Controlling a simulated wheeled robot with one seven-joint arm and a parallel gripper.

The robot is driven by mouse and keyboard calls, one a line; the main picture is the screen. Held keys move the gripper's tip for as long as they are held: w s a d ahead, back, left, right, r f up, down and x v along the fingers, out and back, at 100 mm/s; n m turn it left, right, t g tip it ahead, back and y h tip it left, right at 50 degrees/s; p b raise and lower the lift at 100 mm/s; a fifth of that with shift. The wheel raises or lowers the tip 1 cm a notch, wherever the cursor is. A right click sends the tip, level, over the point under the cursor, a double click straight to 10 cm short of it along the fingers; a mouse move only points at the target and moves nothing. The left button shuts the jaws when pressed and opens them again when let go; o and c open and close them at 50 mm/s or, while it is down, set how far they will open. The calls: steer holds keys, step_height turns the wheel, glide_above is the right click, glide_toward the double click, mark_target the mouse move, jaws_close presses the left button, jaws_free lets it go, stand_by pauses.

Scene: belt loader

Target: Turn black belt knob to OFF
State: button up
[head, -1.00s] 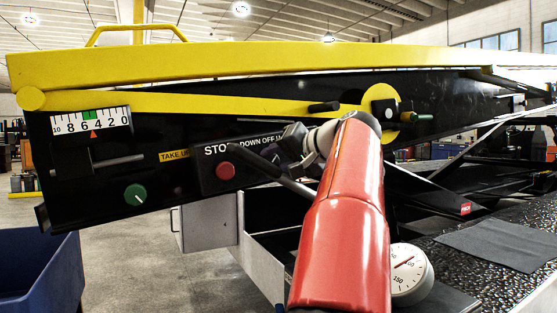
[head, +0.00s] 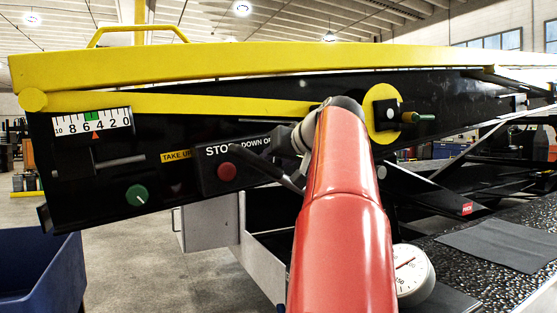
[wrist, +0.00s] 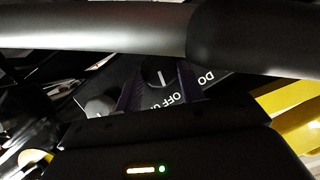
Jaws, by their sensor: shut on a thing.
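The black belt knob (wrist: 158,72) shows in the wrist view with a white pointer line, between the two purple fingers of my gripper (wrist: 160,85). My gripper is shut on it. White lettering with OFF (wrist: 178,98) stands beside the knob, upside down in this view. The pointer line runs roughly toward the lettering; I cannot tell exactly which word it marks. In the head view the knob is hidden behind my wrist and arm. The control box (head: 208,180) there shows the lettering STOP, DOWN and part of OFF, with a red button (head: 227,172).
A green knob (head: 136,195) and a scale (head: 92,123) are on the black side panel at left. A yellow disc with a black block (head: 386,115) is right of my arm. A round gauge (head: 413,275) is low beside it. A blue bin (head: 40,275) stands lower left.

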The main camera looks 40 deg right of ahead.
steer(key=shift+n+h, duration=0.3)
steer(key=shift+n, duration=0.1)
stand_by(0.3)
steer(key=o, duration=1)
steer(key=shift+c, duration=0.2)
steer(key=shift+v, duration=3.9)
